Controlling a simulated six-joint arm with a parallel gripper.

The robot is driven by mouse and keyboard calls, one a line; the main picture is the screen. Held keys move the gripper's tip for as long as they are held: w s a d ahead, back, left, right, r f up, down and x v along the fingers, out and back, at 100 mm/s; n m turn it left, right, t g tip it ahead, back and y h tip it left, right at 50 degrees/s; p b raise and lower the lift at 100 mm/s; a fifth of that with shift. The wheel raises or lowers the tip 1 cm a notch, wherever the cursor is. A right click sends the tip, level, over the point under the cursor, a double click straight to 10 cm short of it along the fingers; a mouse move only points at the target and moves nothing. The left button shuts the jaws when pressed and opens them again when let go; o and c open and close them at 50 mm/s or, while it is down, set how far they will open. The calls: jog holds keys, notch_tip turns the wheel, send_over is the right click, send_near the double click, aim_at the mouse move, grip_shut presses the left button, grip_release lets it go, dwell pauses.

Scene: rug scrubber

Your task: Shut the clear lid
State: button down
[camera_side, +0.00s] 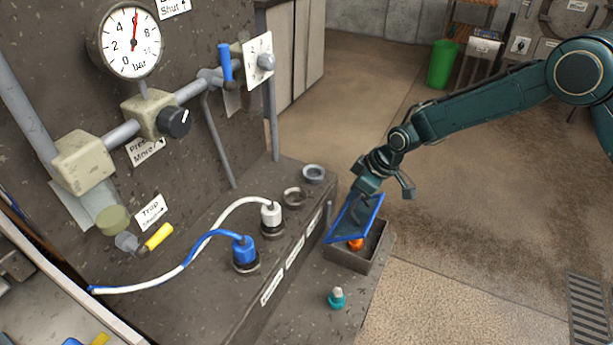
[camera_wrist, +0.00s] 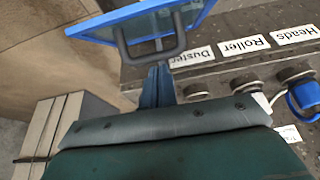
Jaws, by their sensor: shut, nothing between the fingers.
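The clear lid (camera_side: 345,228) has a blue frame and stands tilted, partly open, over a small dark box (camera_side: 349,261). An orange thing (camera_side: 356,244) shows inside the box. In the wrist view the lid (camera_wrist: 178,14) is at the top, with a grey bar handle (camera_wrist: 182,38) hanging toward me. My gripper (camera_side: 366,198) is shut and empty, close to the upper part of the lid. In the wrist view its fingertips (camera_wrist: 157,70) are together just by the handle. I cannot tell whether they touch it.
A dark bench with labels and sockets (camera_side: 318,205) is left of the box. White and blue plugs (camera_side: 243,252) with cables sit on it. A teal knob (camera_side: 337,297) is in front of the box. A gauge (camera_side: 130,42) and pipes are at the left. Open floor is to the right.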

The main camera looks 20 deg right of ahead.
aim_at(365, 215)
jog(key=shift+s+d+f, duration=0.15)
jog(key=shift+s+d, duration=0.15)
jog(key=shift+d, duration=0.1)
dwell(0.3)
jog(key=shift+s+d+f, duration=0.1)
jog(key=shift+s+d, duration=0.05)
jog(key=shift+s, duration=0.05)
jog(key=shift+s+d+f, duration=0.1)
jog(key=shift+s+d, duration=0.05)
jog(key=shift+d, duration=0.05)
jog(key=shift+s+d+f+t+y, duration=0.2)
jog(key=shift+s+d+t+y, duration=0.05)
jog(key=shift+t+y, duration=0.3)
jog(key=shift+s+d+f+t+y, duration=0.2)
jog(key=shift+s+d+t+y, duration=0.05)
jog(key=shift+t+y, duration=0.3)
jog(key=s+d+f+t+y, duration=0.1)
jog(key=s+d+f, duration=0.2)
jog(key=f, duration=0.1)
jog(key=shift+s+f+t+y, duration=0.15)
jog(key=shift+f+t+y, duration=0.25)
jog(key=shift+s+d+f, duration=0.1)
jog(key=shift+d+f, duration=0.05)
